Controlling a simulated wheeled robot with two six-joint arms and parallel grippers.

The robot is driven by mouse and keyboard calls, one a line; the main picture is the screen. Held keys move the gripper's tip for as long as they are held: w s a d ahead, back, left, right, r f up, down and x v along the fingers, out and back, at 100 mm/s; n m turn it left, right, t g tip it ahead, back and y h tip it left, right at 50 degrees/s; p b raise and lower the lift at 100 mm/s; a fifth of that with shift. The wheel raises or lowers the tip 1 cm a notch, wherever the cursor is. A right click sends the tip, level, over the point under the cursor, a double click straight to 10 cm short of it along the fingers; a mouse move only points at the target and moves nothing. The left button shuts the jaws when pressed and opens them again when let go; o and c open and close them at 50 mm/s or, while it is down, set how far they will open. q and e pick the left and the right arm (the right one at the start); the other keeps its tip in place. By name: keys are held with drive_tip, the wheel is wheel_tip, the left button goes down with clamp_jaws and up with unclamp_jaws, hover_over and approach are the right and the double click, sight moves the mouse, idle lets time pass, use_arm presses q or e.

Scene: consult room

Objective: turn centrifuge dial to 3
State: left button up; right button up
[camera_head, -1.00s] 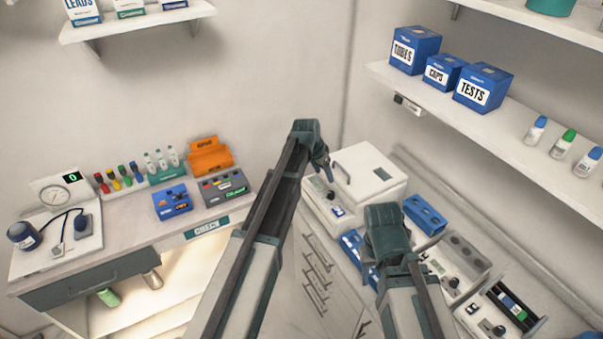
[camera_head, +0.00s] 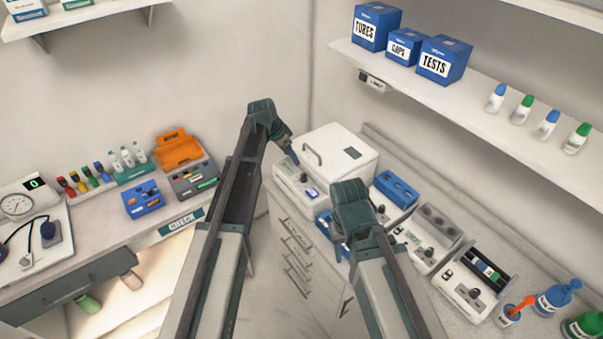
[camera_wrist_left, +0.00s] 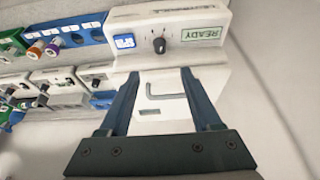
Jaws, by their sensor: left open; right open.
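The centrifuge (camera_head: 335,150) is a white box with a handled lid, at the back of the right counter. Its sloped front panel carries a small dark dial (camera_wrist_left: 159,45), a blue-and-white label (camera_wrist_left: 124,41) and a green READY display (camera_wrist_left: 203,33). The dial's pointer points up in the left wrist view; its numbers are too small to read. My left gripper (camera_head: 293,160) is open and empty, just above the front panel. In its wrist view the dial lies between and beyond the fingertips (camera_wrist_left: 157,70), apart from them. My right gripper (camera_head: 352,195) hangs right of the centrifuge, fingers mostly hidden.
Blue rack (camera_head: 396,188) and several dial-fitted devices (camera_head: 425,240) line the right counter. A shelf (camera_head: 450,100) with blue boxes and bottles overhangs it.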

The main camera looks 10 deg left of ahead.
sight(303, 175)
use_arm(q)
drive_tip(key=shift+f, duration=0.1)
drive_tip(key=b+x, duration=1.2)
drive_tip(key=x, duration=0.1)
drive_tip(key=shift+d+f+b, duration=0.1)
drive_tip(key=shift+f+b, duration=0.25)
drive_tip(key=shift+b, duration=0.05)
clamp_jaws()
